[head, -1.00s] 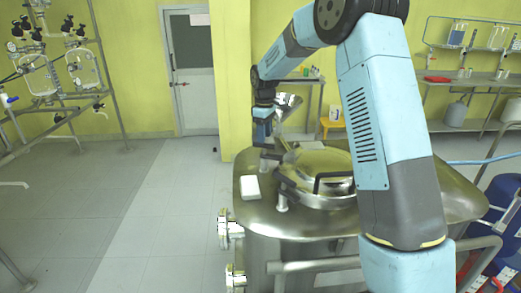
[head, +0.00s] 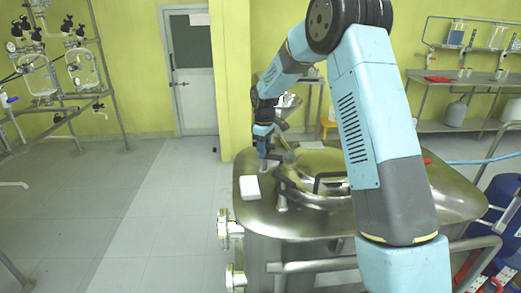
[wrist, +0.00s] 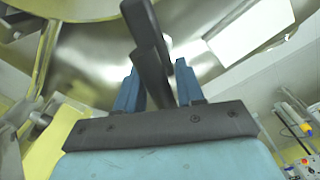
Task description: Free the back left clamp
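The back left clamp (head: 274,157) is a dark lever at the rear left edge of the round steel lid (head: 312,188) on the vessel. My gripper (head: 264,148) points down at it in the head view. In the wrist view, the clamp's dark handle (wrist: 150,65) stands between the two blue fingers of my gripper (wrist: 158,88). The fingers are apart, with a gap showing beside the handle; contact on the other side cannot be told. The handle's lower end is hidden by the gripper body. A second clamp (head: 281,195) stands at the lid's front left.
A dark bar handle (head: 331,181) rises from the lid. My arm hides the vessel's right part. The floor at left is open.

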